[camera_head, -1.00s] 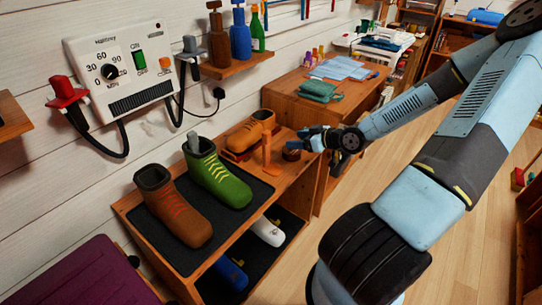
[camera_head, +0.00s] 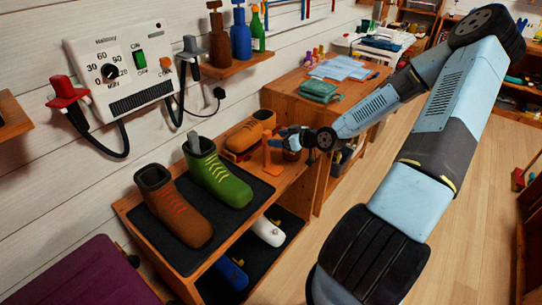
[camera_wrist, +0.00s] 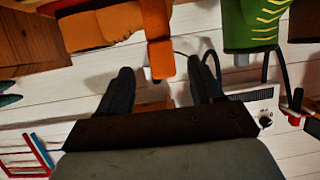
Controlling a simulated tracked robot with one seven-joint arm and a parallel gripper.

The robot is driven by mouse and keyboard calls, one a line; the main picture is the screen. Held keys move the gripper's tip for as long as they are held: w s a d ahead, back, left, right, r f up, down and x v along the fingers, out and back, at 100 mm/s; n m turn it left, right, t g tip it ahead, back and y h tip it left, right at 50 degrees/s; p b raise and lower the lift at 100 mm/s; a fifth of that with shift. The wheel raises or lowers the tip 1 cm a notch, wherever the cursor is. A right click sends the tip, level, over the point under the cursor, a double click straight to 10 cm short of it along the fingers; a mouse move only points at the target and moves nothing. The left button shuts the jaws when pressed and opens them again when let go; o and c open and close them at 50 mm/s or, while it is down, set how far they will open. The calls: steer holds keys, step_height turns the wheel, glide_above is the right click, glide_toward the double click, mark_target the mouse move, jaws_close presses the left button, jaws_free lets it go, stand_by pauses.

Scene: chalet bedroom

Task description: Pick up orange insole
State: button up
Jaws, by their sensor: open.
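My gripper (camera_head: 284,138) is right beside the orange piece in the head view. In the wrist view my gripper (camera_wrist: 161,76) is open, with nothing visibly held. I cannot tell whether it touches the piece.
A green boot (camera_head: 218,174) and a brown boot (camera_head: 173,207) stand on a dark mat on the bench. A shelf with bottles (camera_head: 237,65) and a wall-mounted control box (camera_head: 127,67) are on the white wall. A wooden cabinet (camera_head: 296,98) stands behind.

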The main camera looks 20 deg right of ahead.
steer(key=shift+x, duration=2.6)
steer(key=shift+f, duration=0.1)
steer(key=shift+c, duration=0.5)
jaws_close()
